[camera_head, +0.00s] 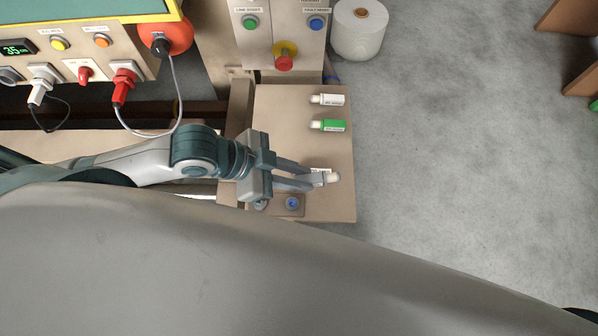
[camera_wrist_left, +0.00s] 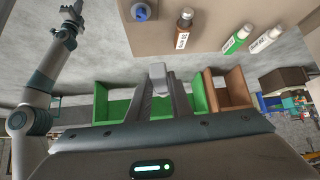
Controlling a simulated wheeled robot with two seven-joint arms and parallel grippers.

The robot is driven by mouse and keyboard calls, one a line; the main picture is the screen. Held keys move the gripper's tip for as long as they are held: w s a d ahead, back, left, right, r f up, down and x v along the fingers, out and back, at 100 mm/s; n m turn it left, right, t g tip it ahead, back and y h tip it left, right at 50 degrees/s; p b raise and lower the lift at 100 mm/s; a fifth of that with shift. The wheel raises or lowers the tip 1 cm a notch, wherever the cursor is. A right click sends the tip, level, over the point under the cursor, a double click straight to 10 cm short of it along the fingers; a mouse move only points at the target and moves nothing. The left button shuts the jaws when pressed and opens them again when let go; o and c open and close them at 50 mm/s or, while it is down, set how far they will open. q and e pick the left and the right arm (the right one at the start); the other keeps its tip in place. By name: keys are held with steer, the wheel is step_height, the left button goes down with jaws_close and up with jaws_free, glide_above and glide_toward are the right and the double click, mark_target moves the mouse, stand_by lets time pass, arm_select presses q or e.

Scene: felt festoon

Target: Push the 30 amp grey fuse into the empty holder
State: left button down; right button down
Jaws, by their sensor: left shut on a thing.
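My left gripper (camera_head: 312,180) is shut on a light grey piece (camera_head: 333,177), which I take to be the grey fuse, above the bench board. Its pale end sticks out past the fingertips; the fingers hide the rest. In the left wrist view the grey piece (camera_wrist_left: 157,71) shows between the fingertips (camera_wrist_left: 166,88). The holder (camera_head: 292,203), a blue round socket on a small plate, lies just below the fingers; it also shows in the left wrist view (camera_wrist_left: 140,12). My right gripper (camera_wrist_left: 73,12) is small at the top left there, its jaws unclear.
A white fuse (camera_head: 330,100), a green fuse (camera_head: 330,126) and a brown fuse (camera_wrist_left: 183,33) lie on the board (camera_head: 290,110). A panel with buttons (camera_head: 284,62) and a white roll (camera_head: 359,28) stand behind.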

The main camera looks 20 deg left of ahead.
arm_select(q)
steer(key=w+a+r+n+t+y+b, duration=0.1)
steer(key=w+a+n+y, duration=0.3)
steer(key=w, duration=0.6)
steer(key=w+a+r+n+t+y+b, duration=0.1)
steer(key=w+a+n+t+y, duration=0.3)
steer(key=w+a+n, duration=0.4)
steer(key=shift+w+r+n+b, duration=0.35)
steer(key=shift+w+n+b, duration=0.45)
steer(key=shift+w, duration=0.25)
steer(key=shift+a, duration=0.1)
